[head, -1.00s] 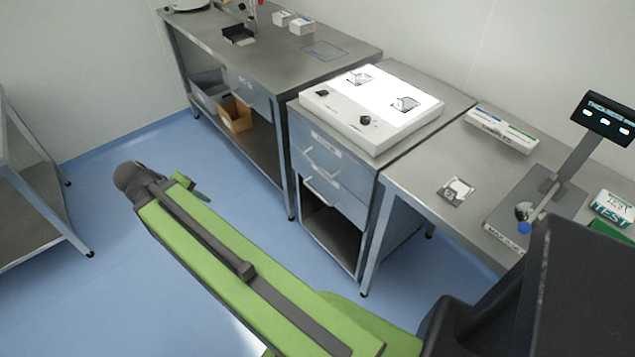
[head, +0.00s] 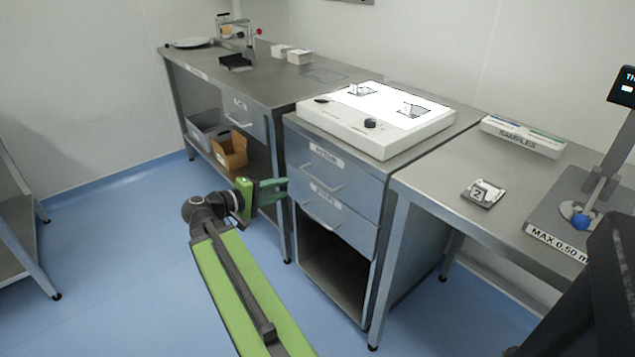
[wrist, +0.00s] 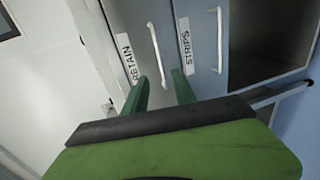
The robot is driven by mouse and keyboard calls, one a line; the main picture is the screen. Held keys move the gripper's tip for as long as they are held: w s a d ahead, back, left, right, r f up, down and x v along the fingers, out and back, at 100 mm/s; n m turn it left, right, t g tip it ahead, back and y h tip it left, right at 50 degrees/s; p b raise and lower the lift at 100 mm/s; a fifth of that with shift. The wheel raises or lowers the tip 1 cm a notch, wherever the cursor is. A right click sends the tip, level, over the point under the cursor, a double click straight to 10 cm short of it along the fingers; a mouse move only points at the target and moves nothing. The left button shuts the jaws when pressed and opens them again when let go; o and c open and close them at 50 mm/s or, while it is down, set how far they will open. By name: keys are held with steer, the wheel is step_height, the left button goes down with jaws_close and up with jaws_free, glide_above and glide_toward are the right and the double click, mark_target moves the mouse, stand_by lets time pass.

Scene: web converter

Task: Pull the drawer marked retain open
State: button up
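The retain drawer (head: 345,178) is the upper drawer of the grey cabinet, shut, with a bar handle (head: 322,181). In the wrist view its label (wrist: 128,60) reads RETAIN, and its handle (wrist: 153,48) stands beyond the fingertips, in line with the gap between them. The strips drawer (head: 345,215) lies just below it, also shut. My gripper (head: 283,188) is left of the cabinet front, fingers pointing at it. In the wrist view my gripper (wrist: 160,82) has its two green fingers apart with nothing between them. Whether they touch the drawer front cannot be told.
A light box (head: 375,118) sits on the cabinet. Below the drawers is an open compartment (head: 330,265). A bench (head: 215,72) with bins underneath stands left, another table (head: 435,185) right. The blue floor (head: 130,250) left of my arm is clear.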

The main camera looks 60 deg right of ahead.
mark_target(314, 180)
steer(key=b+x, duration=0.2)
steer(key=x, duration=1.2)
jaws_close()
stand_by(0.7)
